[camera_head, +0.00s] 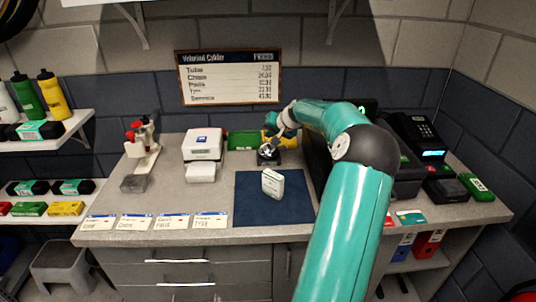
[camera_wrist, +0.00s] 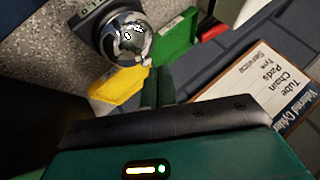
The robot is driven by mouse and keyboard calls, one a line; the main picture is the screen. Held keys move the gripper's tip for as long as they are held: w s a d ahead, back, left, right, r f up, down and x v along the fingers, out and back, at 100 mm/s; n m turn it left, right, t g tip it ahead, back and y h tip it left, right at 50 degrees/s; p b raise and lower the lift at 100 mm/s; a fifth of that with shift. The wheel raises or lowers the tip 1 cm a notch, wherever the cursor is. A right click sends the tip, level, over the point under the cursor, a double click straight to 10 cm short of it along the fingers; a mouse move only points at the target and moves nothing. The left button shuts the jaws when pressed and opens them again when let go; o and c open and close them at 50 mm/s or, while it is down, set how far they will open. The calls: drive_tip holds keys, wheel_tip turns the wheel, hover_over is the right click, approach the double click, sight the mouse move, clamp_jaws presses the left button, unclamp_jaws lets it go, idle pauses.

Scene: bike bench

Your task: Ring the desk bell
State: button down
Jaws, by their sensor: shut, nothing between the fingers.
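The desk bell (camera_wrist: 124,38) has a shiny silver dome on a dark base with pale lettering. It shows at the upper left of the wrist view. In the head view the bell (camera_head: 267,155) sits at the back of the bench, partly hidden by my gripper (camera_head: 272,143). In the wrist view my gripper (camera_wrist: 158,72) is shut and empty, its fingertips just beside the dome in the picture. I cannot tell whether they touch it or how high above it they are.
A green bin (camera_head: 243,141) and a yellow bin (camera_wrist: 118,92) stand close behind the bell. A white box (camera_head: 202,144) is left of it. A black phone (camera_head: 415,136) is at the right.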

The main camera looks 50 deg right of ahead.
drive_tip(key=shift+f, duration=0.5)
idle(0.4)
drive_tip(key=shift+r, duration=0.95)
wheel_tip(320, 180, up, 6)
idle(0.5)
idle(0.7)
